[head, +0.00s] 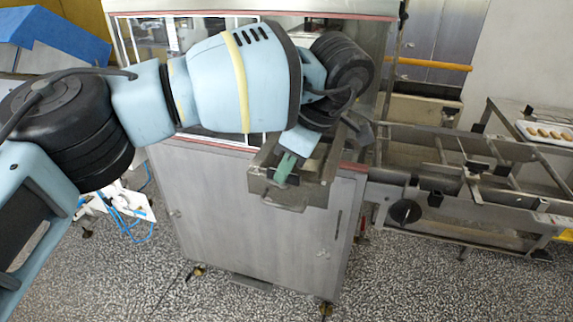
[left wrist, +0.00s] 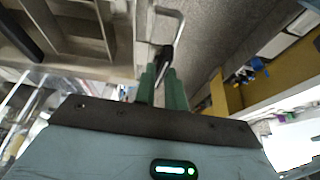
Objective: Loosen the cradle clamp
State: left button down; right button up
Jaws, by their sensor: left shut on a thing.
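My left gripper (head: 284,170) comes down from the upper left onto a grey metal cradle (head: 315,195) at the front of the big steel cabinet. In the left wrist view the green fingers of my left gripper (left wrist: 162,88) are close together on a thin dark lever, which I take for the cradle clamp (left wrist: 165,55). The lever's dark upper end shows between and beyond the fingertips. In the head view my gripper and wrist hide the clamp. My right gripper is in neither view.
The steel cabinet (head: 235,215) fills the middle below the cradle. A metal conveyor frame (head: 440,150) with a black knob (head: 405,212) runs to the right. A tray of biscuits (head: 548,132) lies at far right. Speckled floor (head: 120,285) is open in front.

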pick_arm(q)
jog(key=shift+n, duration=0.4)
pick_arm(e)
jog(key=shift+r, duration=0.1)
pick_arm(q)
jog(key=c, duration=1.5)
grip_release()
